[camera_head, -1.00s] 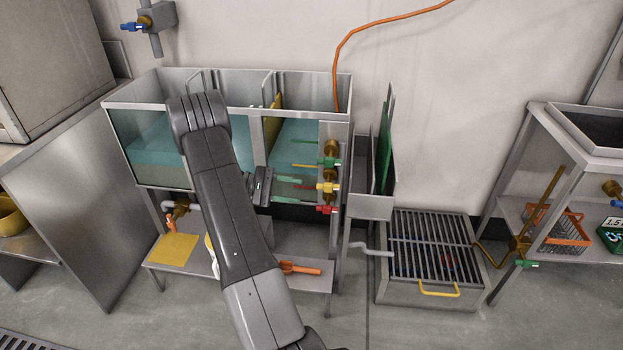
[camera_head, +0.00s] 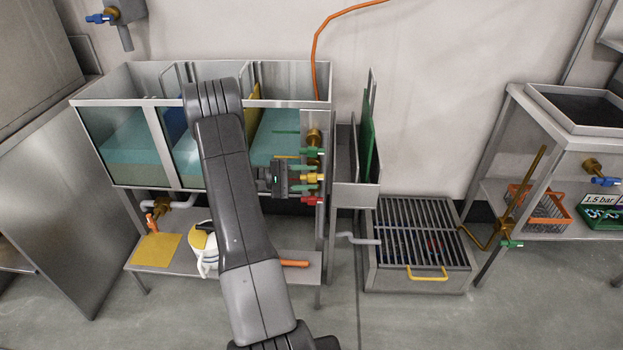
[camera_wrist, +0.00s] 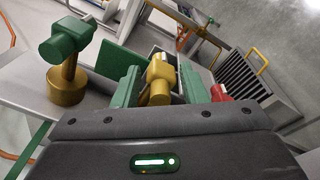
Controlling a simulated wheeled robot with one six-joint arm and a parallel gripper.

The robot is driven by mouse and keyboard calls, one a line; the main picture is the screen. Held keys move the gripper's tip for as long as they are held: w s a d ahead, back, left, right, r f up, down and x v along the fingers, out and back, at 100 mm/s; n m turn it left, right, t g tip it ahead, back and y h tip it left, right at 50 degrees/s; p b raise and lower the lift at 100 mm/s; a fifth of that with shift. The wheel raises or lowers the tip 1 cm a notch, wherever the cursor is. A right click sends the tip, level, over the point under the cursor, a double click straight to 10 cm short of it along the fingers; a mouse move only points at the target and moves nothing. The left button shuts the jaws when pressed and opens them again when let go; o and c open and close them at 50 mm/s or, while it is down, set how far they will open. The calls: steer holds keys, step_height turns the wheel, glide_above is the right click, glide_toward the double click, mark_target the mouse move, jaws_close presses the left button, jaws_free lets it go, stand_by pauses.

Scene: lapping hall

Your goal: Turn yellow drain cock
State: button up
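The yellow drain cock (camera_head: 309,178) is the middle one of a column of cocks on the right end of the tank. In the wrist view its yellow handle (camera_wrist: 159,75) lies between my two green fingers. My gripper (camera_head: 301,178) reaches in from the left, with one finger on each side of the handle. The gripper (camera_wrist: 161,87) is open, with a gap showing between handle and fingers. Whether a fingertip touches is hard to tell. The cock's far end is partly hidden.
A green cock (camera_head: 312,152) sits just above and a red cock (camera_head: 312,200) just below, both close to my fingers. The tank (camera_head: 163,150) holds teal liquid. A grated drain box (camera_head: 420,280) stands to the right, and a grey crank-shaped pipe (camera_head: 358,239) beside it.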

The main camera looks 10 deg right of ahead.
steer(key=shift+s+d, duration=0.1)
steer(key=shift+d, duration=0.55)
jaws_close()
steer(key=shift+t+y, duration=0.3)
steer(key=shift+y, duration=0.2)
jaws_free()
steer(key=shift+a, duration=0.1)
steer(key=w+a+r+p, duration=0.1)
steer(key=w+a, duration=0.1)
steer(key=a, duration=1.1)
steer(key=shift+w+a+r, duration=0.15)
steer(key=shift+a, duration=0.05)
